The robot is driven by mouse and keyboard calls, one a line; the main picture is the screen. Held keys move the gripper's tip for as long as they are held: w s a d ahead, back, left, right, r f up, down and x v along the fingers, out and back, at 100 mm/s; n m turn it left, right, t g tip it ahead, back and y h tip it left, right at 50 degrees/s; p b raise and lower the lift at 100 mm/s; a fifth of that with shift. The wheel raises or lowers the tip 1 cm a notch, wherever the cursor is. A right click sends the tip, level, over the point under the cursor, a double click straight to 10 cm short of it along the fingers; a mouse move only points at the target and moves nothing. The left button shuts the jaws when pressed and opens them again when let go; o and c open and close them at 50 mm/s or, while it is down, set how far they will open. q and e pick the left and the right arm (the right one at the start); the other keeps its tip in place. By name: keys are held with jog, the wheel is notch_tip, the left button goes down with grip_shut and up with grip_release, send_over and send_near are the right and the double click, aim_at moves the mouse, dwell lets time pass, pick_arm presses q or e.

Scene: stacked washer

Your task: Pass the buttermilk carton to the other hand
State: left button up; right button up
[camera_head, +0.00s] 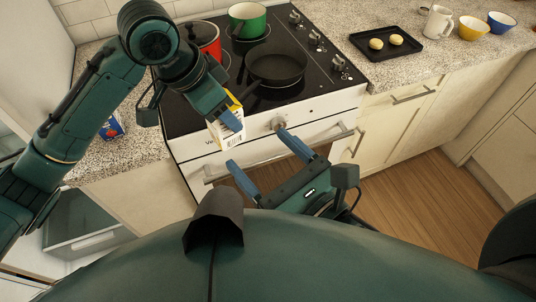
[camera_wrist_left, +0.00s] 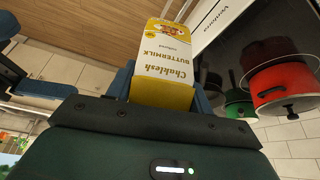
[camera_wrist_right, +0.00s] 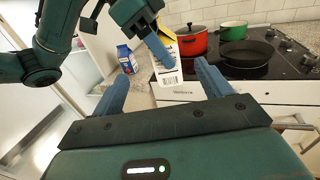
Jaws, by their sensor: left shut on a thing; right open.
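The buttermilk carton (camera_head: 229,131) is white and yellow with a barcode at its lower end. My left gripper (camera_head: 228,114) is shut on it and holds it in the air in front of the stove. In the left wrist view the carton (camera_wrist_left: 166,65) sits between the blue fingers with its "Buttermilk" label showing. My right gripper (camera_head: 257,152) is open and empty, below and to the right of the carton, fingers spread. In the right wrist view the carton (camera_wrist_right: 168,76) appears beyond and between the open fingers (camera_wrist_right: 160,80), apart from them.
A red pot (camera_head: 206,38), a green pot (camera_head: 246,19) and a dark frying pan (camera_head: 276,64) stand on the black cooktop. The oven handle (camera_head: 335,140) is near my right gripper. A blue carton (camera_head: 111,127) stands on the left counter. A black tray (camera_head: 383,52) is at the right.

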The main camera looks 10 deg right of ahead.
jog(key=x, duration=1.1)
jog(key=shift+w+a, duration=0.15)
jog(key=shift+w, duration=0.15)
jog(key=shift+c, duration=0.6)
pick_arm(q)
jog(key=shift+r, duration=0.1)
pick_arm(e)
jog(key=shift+s+a, duration=0.15)
jog(key=c, duration=1.1)
pick_arm(q)
jog(key=o, duration=0.9)
pick_arm(e)
jog(key=shift+r, duration=0.1)
jog(key=shift+c, duration=0.8)
pick_arm(q)
jog(key=o, duration=0.4)
